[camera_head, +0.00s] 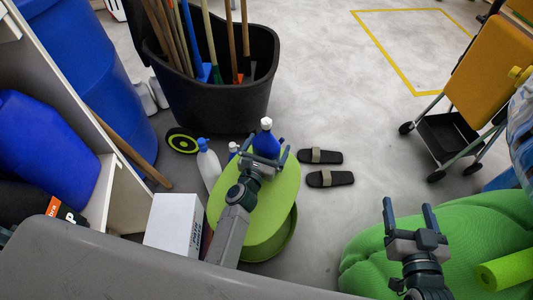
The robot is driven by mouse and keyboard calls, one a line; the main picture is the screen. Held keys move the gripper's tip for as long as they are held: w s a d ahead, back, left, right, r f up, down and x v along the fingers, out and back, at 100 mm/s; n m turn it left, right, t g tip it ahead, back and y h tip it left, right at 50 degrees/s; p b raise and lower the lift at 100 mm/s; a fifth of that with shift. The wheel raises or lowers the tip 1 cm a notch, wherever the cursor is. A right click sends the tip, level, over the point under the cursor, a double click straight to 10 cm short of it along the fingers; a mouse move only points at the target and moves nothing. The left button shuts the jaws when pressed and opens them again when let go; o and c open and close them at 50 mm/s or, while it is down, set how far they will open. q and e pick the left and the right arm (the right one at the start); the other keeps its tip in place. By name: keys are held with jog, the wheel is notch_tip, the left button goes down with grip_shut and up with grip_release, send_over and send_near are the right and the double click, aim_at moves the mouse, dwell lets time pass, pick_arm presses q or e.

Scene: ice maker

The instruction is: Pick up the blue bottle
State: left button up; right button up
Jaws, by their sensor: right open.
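The blue bottle (266,140) has a white cap and stands upright at the far part of a green round-topped stool (256,232). My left gripper (266,151) is at the bottle, with one finger on each side of it. I cannot tell whether the fingers touch the bottle. The bottle's lower part is hidden by the gripper. My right gripper (409,216) is open and empty, apart from the bottle, in front of a green beanbag at the right.
A white spray bottle (208,165) stands left of the stool, near a white box (174,224). A black bin (222,106) with handles stands behind. Black slippers (330,178) lie right of the stool. A green beanbag (470,235) and a cart (448,136) are at the right.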

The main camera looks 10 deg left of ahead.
aim_at(265, 130)
pick_arm(q)
jog(key=shift+w+r, duration=0.15)
jog(key=shift+w, duration=0.1)
pick_arm(e)
jog(key=shift+s, duration=0.15)
pick_arm(q)
jog(key=c, duration=1.3)
jog(key=shift+r, duration=0.1)
notch_tip(265, 130, up, 3)
jog(key=shift+f+p, duration=0.1)
jog(key=shift+p, duration=1.1)
pick_arm(e)
jog(key=s+a+f+g, duration=0.1)
jog(key=s+f+g, duration=0.6)
jog(key=s+f, duration=0.15)
pick_arm(q)
notch_tip(265, 130, up, 5)
jog(key=p, duration=0.4)
jog(key=shift+r+p, duration=0.9)
jog(key=shift+r, duration=0.1)
pick_arm(e)
jog(key=s+d+r+n+g+h, duration=0.1)
jog(key=s+d+r+g+h, duration=0.1)
jog(key=d+r+g, duration=0.2)
jog(key=shift+r+g, duration=0.2)
jog(key=shift+g, duration=0.4)
